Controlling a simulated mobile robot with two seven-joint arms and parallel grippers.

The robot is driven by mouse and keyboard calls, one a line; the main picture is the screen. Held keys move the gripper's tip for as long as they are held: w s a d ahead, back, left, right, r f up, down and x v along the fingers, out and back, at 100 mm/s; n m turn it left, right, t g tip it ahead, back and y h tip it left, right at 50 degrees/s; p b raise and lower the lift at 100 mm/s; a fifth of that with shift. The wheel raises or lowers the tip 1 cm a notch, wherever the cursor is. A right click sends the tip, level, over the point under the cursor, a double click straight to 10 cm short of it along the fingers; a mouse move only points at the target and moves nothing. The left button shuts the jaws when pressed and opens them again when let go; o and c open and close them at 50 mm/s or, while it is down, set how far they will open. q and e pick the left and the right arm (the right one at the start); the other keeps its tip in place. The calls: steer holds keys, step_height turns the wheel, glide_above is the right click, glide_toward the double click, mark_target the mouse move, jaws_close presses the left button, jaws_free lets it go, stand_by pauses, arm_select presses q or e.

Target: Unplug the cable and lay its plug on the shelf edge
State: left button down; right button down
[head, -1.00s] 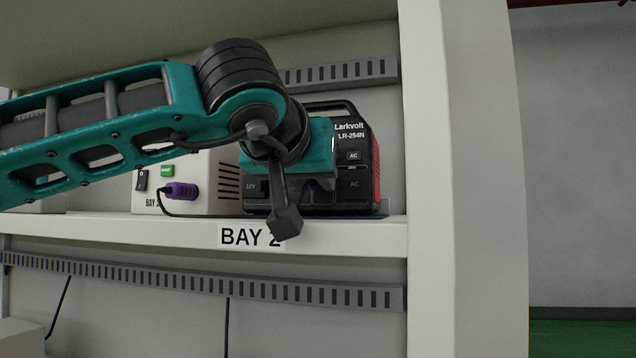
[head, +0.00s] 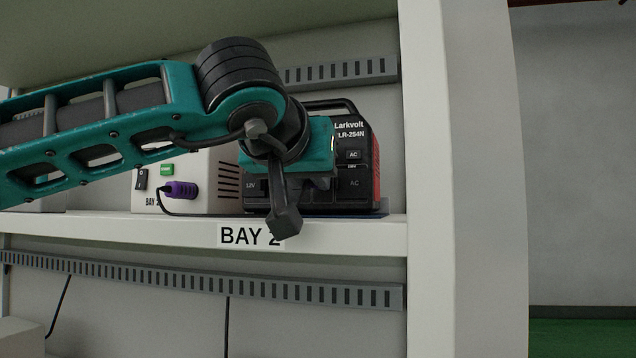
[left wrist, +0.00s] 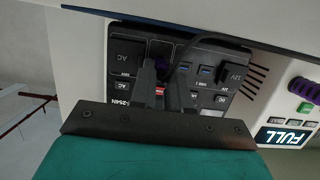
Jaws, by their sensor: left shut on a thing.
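The black and red Larkvolt power station (head: 354,198) stands on the BAY 2 shelf, whose white front edge (head: 345,236) shows below it. My left gripper (left wrist: 163,68) is at the station's front face, its two dark fingers shut on a small purple plug (left wrist: 160,47), mostly hidden between them. A dark cable (left wrist: 181,50) shows beside the plug. I cannot tell whether the plug is still seated in its socket. In the head view my left wrist covers the plug and part of the front face. My right gripper is not in view.
A white charger box (head: 218,185) stands left of the station with another purple plug (head: 181,190) and its cable in its front. A white upright post (head: 432,180) bounds the bay on the right. The shelf edge right of the label is clear.

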arm_select(q)
steer(key=shift+s, duration=0.25)
steer(key=shift+s+a+b, duration=0.3)
steer(key=shift+s+b, duration=0.1)
steer(key=shift+s, duration=0.4)
steer(key=shift+s+a+b, duration=0.3)
steer(key=shift+s+b, duration=0.1)
steer(key=shift+s, duration=0.55)
steer(key=shift+s+a, duration=0.1)
steer(key=shift+s+a+b, duration=0.25)
steer(key=shift+s, duration=0.5)
steer(key=shift+s+a+b, duration=0.2)
steer(key=shift+s+b, duration=0.05)
steer(key=shift+s, duration=0.45)
steer(key=shift+s+a+b, duration=0.25)
steer(key=shift+s, duration=0.5)
steer(key=shift+f+b, duration=1.3)
steer(key=shift+f, duration=0.45)
steer(key=c, duration=1)
jaws_free()
